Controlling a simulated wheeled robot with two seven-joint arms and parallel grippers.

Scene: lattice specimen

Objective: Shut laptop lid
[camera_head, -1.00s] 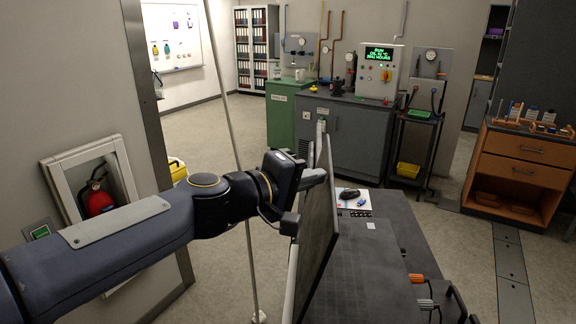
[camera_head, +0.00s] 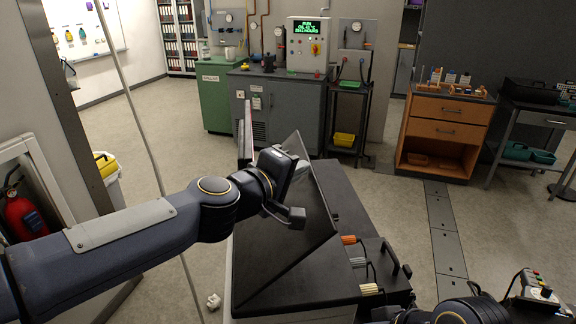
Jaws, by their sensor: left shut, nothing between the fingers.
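The laptop's lid (camera_head: 312,225) shows as a large dark panel, tilted over the dark bench top in the middle of the head view. Its upper left part is hidden behind my left gripper. My left gripper (camera_head: 294,190) is shut with nothing between its fingers, and it is at the lid's left face. I cannot tell whether it touches the lid. The laptop's base is not clearly visible behind the lid. Part of my right arm shows at the bottom right, but its fingers are out of view.
Orange, grey and cream plugs (camera_head: 350,240) with a dark handle lie along the bench's right side. A control box (camera_head: 535,290) with coloured buttons is at the lower right. A wooden drawer cabinet (camera_head: 447,135) and grey cabinet (camera_head: 290,110) stand behind. Open floor lies right of the bench.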

